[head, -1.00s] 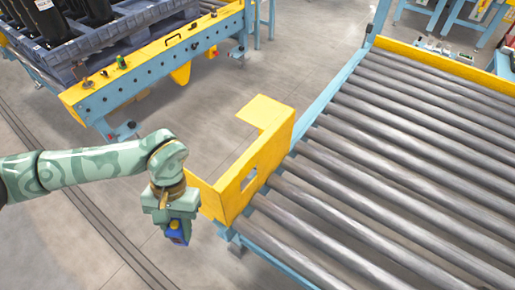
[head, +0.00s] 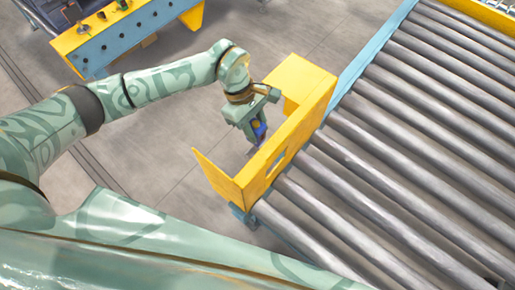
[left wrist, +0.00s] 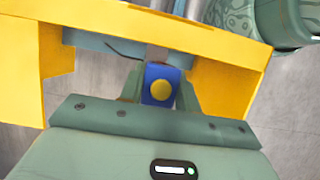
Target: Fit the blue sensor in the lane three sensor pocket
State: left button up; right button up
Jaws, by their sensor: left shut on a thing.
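My left gripper (head: 256,126) is shut on the blue sensor (head: 260,130). In the left wrist view the sensor (left wrist: 152,98) sits between the fingers (left wrist: 160,92), with a round yellow face towards the camera. The gripper is on the side of that plate away from the rollers, within the bracket's bay in the picture. I cannot tell whether the sensor touches the bracket; its far end is hidden. My right gripper is out of view.
The roller conveyor (head: 400,150) with its light blue side rail (head: 368,52) fills the right. A blue and yellow stand (head: 125,40) is at upper left. Bare floor (head: 150,140) lies between. The bracket's yellow walls (left wrist: 228,88) flank the gripper closely.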

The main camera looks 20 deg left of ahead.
pick_arm(q)
notch_tip(320, 180, down, 7)
jog(key=b, duration=0.2)
jog(key=shift+f, duration=0.2)
jog(key=f+b, duration=0.1)
jog(key=f, duration=0.3)
jog(key=shift+s+b, duration=0.2)
jog(key=shift+b, duration=0.15)
grip_shut()
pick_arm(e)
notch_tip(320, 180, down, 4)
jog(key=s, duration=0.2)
pick_arm(q)
jog(key=shift+w, duration=0.25)
jog(key=o, duration=1)
grip_release()
jog(key=shift+o, duration=0.6)
jog(key=shift+s+r, duration=0.1)
jog(key=shift+r, duration=0.15)
jog(key=p+v, duration=0.4)
jog(key=v, duration=0.7)
jog(key=shift+a+r, duration=0.2)
jog(key=shift+r, duration=0.15)
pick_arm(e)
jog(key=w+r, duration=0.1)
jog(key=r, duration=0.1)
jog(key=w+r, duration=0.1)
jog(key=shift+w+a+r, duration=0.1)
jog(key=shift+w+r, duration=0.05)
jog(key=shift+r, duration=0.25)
